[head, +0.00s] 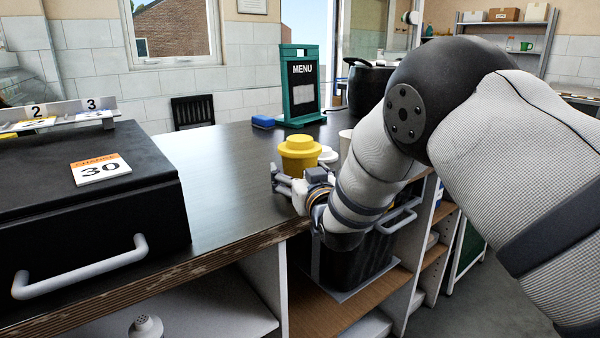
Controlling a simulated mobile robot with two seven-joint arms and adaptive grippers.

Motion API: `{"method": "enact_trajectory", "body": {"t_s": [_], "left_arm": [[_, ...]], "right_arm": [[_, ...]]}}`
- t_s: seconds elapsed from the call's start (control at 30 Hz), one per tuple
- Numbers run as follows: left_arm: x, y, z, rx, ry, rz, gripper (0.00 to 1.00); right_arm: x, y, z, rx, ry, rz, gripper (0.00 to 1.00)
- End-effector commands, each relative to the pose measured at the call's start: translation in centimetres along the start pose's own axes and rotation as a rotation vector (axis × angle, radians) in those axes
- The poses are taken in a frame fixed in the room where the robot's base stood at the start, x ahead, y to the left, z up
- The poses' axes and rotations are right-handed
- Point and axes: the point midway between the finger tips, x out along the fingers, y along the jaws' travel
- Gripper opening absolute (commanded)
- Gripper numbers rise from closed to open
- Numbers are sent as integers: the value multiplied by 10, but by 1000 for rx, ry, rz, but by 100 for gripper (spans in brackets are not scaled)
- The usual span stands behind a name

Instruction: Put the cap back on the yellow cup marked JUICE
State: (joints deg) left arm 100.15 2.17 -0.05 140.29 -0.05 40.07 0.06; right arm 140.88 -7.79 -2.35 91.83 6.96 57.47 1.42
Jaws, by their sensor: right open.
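A yellow cup (299,165) stands on the dark counter, right of centre. A yellow, stepped round top like a cap (299,145) sits on it; I cannot tell how firmly it is seated. No JUICE marking is readable from here. My right gripper (277,180) is open, low at the counter's front edge, just in front of the cup. Its fingers point left and overlap the cup's lower part in the picture, so I cannot tell whether they touch it. My left gripper is not in view.
A small white item (328,155) and a pale cup (345,141) stand right of the yellow cup, partly behind my arm. A black box (75,215) fills the left. The counter between is clear.

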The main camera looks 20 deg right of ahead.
Motion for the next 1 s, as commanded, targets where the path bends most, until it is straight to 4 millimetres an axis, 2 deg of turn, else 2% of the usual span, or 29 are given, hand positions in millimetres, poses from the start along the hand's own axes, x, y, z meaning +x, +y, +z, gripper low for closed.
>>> {"method": "enact_trajectory", "body": {"t_s": [0.1, 0.17, 0.4, 0.6, 0.77, 1.0], "left_arm": [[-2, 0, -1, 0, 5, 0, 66], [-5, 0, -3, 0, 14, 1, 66], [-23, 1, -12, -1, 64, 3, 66], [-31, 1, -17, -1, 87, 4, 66], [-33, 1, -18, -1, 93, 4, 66], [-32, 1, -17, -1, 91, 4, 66]], "right_arm": [[-2, 0, -5, 0, 1, 0, 79], [-11, 0, -6, 0, 1, 0, 79], [-69, 0, -10, 0, 5, 1, 79], [-106, 0, -7, 0, 3, 1, 79], [-119, 0, -5, 0, 2, 1, 79], [-120, 0, -3, 0, -1, 1, 79]]}}
